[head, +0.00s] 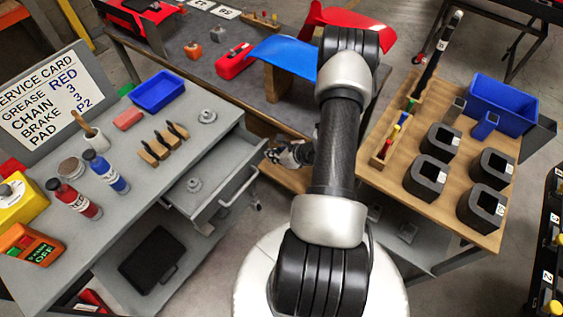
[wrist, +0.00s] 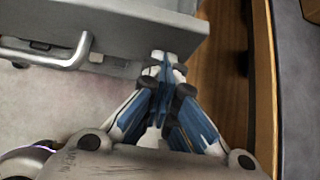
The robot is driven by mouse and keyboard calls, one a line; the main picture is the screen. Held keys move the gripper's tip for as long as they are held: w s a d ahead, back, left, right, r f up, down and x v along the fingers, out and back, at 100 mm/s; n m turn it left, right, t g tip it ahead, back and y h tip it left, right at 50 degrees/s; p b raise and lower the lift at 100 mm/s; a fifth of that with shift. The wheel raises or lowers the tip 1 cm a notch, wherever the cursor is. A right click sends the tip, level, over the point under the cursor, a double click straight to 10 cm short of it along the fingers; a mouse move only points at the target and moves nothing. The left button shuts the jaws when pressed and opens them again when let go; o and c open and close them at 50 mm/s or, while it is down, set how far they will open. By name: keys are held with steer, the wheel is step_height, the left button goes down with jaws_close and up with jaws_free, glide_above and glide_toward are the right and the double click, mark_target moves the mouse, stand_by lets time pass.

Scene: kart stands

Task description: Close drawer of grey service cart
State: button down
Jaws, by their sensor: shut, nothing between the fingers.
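The grey service cart (head: 140,205) stands at the left in the head view. Its drawer (head: 207,190) is pulled out toward the right, with a small grey round part lying inside it. In the wrist view the drawer front (wrist: 120,22) crosses the top left, with its metal bar handle (wrist: 60,52). My gripper (head: 290,155) is beside the far end of the drawer front in the head view. In the wrist view my gripper (wrist: 165,65) is shut and empty, its fingertips at the right end of the drawer front, right of the handle. I cannot tell whether they touch it.
The cart top holds a blue bin (head: 158,90), bottles (head: 75,200) and a service card (head: 55,95). A dark bench (head: 200,60) with a blue panel stands behind. A wooden-topped cart (head: 400,185) with black blocks stands right of my arm. Grey floor shows between the carts.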

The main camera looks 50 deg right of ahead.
mark_target(242, 142)
steer(key=w+b, duration=0.1)
steer(key=w, duration=0.3)
steer(key=w+b, duration=0.1)
steer(key=w, duration=0.4)
steer(key=w+a+b, duration=0.1)
steer(key=w+b, duration=0.1)
steer(key=w, duration=0.3)
steer(key=shift+w, duration=0.15)
steer(key=shift+w+r, duration=0.1)
steer(key=shift+w, duration=0.1)
